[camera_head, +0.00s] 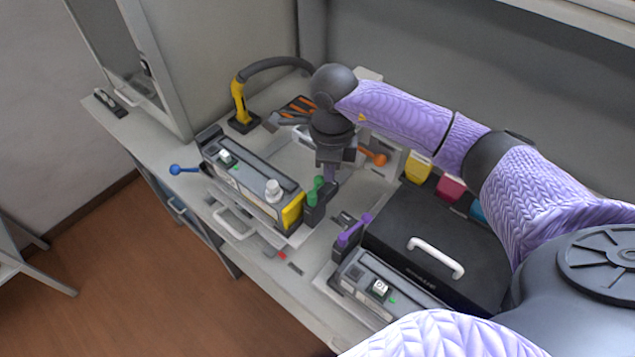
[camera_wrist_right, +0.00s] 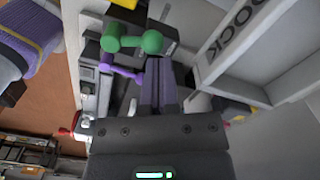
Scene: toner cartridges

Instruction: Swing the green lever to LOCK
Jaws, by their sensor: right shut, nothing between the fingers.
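The green lever (camera_head: 315,192) stands upright at the right end of the grey-and-black cartridge unit, beside its yellow end. In the wrist view the green lever (camera_wrist_right: 133,42) shows as a short bar with rounded knobs, just beyond and left of my fingertips. My right gripper (camera_head: 330,175) points down, shut and empty, close to the lever's right side in the picture. In the wrist view its closed fingers (camera_wrist_right: 159,70) appear apart from the lever, though contact is hard to judge. Large partial lettering, "OCK", shows on a pale panel (camera_wrist_right: 228,35). My left gripper is not in view.
A blue lever (camera_head: 175,170), orange lever (camera_head: 376,157) and purple lever (camera_head: 353,230) stand around the bench. A black box with a white handle (camera_head: 436,257) is at right. A yellow hose tool (camera_head: 241,105) stands at the back left. Pale bench (camera_head: 290,160) shows between the units.

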